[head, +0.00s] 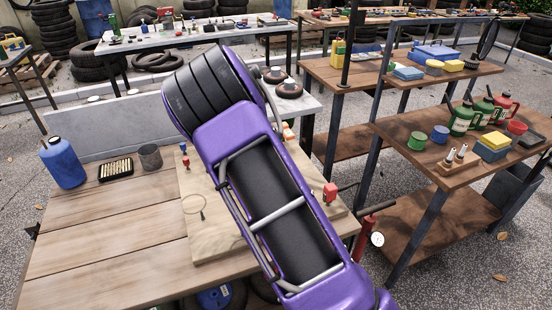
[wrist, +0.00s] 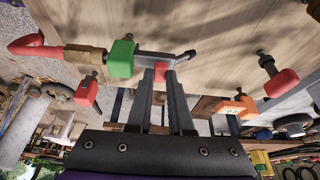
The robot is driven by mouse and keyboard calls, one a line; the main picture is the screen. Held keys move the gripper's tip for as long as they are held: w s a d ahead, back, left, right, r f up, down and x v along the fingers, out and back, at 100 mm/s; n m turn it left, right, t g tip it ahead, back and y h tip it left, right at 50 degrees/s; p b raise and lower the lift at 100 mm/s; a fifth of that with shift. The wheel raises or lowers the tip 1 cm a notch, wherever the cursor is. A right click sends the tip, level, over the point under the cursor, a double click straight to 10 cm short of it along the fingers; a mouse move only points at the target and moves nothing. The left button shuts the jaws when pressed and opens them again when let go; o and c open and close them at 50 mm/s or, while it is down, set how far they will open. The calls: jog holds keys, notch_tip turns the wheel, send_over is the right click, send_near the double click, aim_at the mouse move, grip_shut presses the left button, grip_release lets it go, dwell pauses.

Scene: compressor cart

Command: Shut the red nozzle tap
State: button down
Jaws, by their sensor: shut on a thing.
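In the wrist view, a small red piece (wrist: 161,69) sits between the tips of my gripper (wrist: 165,75), which is shut on it. It looks like the red tap handle on a grey metal fitting (wrist: 170,57), whose angled end points right. The fitting joins a green block (wrist: 122,58) and a brass connector on its left. My purple arm hides the gripper and this piece in the head view.
Other coloured handles stand close by: a red one (wrist: 87,92) at left, an orange one (wrist: 235,106) and another red one (wrist: 282,83) at right. A red hose (wrist: 30,48) runs left. A blue bottle (head: 62,163) and grey cup (head: 150,157) stand on the bench's left.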

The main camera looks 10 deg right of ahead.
jog(key=shift+m, duration=0.3)
jog(key=c, duration=0.8)
grip_release()
jog(key=p+v, duration=0.1)
jog(key=v, duration=1.6)
jog(key=shift+r, duration=0.2)
jog(key=shift+w+a, duration=0.1)
jog(key=shift+w, duration=0.05)
